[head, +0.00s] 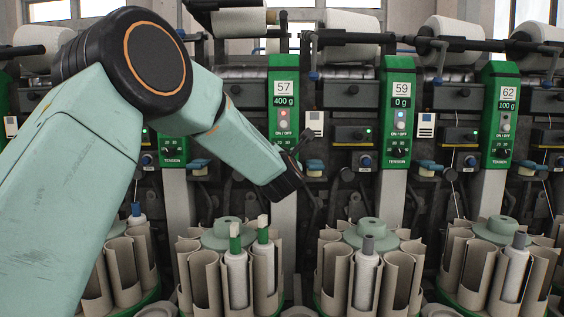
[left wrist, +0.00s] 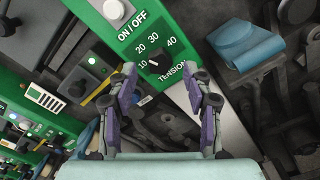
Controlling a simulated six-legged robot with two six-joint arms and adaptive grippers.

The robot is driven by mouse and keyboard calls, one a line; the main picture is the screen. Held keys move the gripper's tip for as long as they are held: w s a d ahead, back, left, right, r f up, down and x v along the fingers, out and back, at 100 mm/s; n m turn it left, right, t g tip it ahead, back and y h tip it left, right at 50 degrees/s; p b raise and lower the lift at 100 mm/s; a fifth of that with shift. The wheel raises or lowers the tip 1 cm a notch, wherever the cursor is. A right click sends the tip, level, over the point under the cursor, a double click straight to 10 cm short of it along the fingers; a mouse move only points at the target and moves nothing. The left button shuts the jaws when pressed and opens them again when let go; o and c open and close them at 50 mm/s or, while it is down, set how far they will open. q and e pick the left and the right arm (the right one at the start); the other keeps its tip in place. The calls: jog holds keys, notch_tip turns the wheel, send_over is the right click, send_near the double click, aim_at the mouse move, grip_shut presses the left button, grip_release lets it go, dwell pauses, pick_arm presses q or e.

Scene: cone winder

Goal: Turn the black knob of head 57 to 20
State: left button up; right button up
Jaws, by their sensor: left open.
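The green panel of head 57 (head: 284,92) reads 400 g in the head view. My left arm crosses in front of its lower part, and my left gripper (head: 300,150) is at its tension dial, largely hiding the knob there. In the left wrist view the small black knob (left wrist: 154,62) sits among the marks 10, 20, 30 and 40, above the word TENSION. My right gripper is not in view.
Head 59 (head: 401,88) and head 62 (head: 507,90) stand to the right with like panels. A blue lever (left wrist: 243,45) is right of the dial in the left wrist view. Beige bobbin holders (head: 335,265) with bobbins stand below.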

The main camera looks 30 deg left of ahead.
pick_arm(q)
jog(key=v, duration=1)
jog(key=shift+s+d, duration=0.1)
jog(key=shift+d, duration=0.05)
